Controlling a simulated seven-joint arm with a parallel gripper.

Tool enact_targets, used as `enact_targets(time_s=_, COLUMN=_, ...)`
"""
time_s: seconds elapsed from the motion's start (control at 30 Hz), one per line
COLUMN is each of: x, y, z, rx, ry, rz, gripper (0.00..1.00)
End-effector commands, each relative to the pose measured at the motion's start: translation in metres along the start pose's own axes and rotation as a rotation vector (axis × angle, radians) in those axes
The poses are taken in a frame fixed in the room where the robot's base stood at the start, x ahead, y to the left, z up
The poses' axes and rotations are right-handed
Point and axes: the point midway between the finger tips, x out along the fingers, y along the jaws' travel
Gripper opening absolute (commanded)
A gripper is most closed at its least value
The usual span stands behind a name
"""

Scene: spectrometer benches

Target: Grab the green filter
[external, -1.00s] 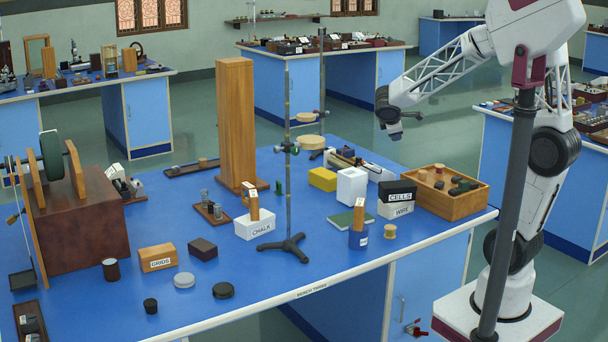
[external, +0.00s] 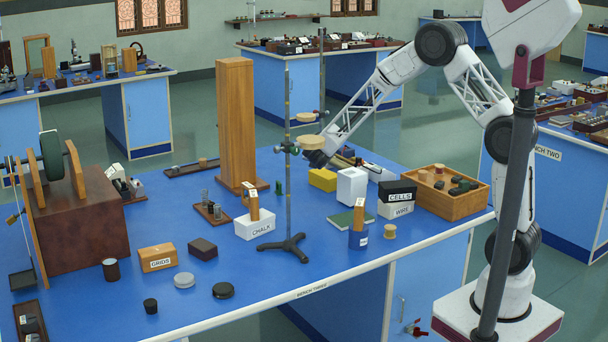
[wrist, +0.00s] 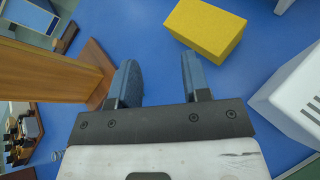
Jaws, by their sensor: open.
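A small dark green upright piece (external: 279,187), the likeliest green filter, stands on the blue bench beside the wooden tower's foot in the external view. It is too small there to make out its shape, and I do not see it in the wrist view. My gripper (wrist: 160,66) is open and empty, its two blue-grey fingers apart above the bench. In the external view my gripper (external: 317,160) is behind the stand rod, above and to the right of the green piece. Its fingertips are hard to make out there.
The tall wooden tower (external: 235,120) stands left of my gripper. A yellow block (wrist: 207,30) and a white vented box (wrist: 292,98) are close on the right. A metal stand (external: 289,200) with a round wooden plate rises in front. A flat green book (external: 345,222) lies nearer the bench edge.

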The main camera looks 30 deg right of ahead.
Motion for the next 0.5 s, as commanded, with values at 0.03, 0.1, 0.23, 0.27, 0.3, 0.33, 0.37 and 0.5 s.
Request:
enact_targets(time_s=0.03, x=0.008, y=0.011, z=-0.018, rx=-0.054, ry=0.001, rz=0.028, gripper=0.44)
enact_targets(time_s=0.1, x=0.016, y=0.027, z=-0.039, rx=-0.128, ry=-0.001, rz=0.071, gripper=0.44)
enact_targets(time_s=0.23, x=0.029, y=0.052, z=-0.077, rx=-0.256, ry=-0.005, rz=0.148, gripper=0.44)
enact_targets(time_s=0.27, x=0.031, y=0.057, z=-0.086, rx=-0.282, ry=-0.005, rz=0.163, gripper=0.44)
enact_targets(time_s=0.3, x=0.034, y=0.063, z=-0.096, rx=-0.314, ry=-0.007, rz=0.182, gripper=0.44)
enact_targets(time_s=0.33, x=0.035, y=0.068, z=-0.102, rx=-0.336, ry=-0.008, rz=0.196, gripper=0.44)
enact_targets(time_s=0.37, x=0.037, y=0.071, z=-0.108, rx=-0.355, ry=-0.009, rz=0.208, gripper=0.44)
enact_targets(time_s=0.5, x=0.042, y=0.082, z=-0.128, rx=-0.416, ry=-0.013, rz=0.245, gripper=0.44)
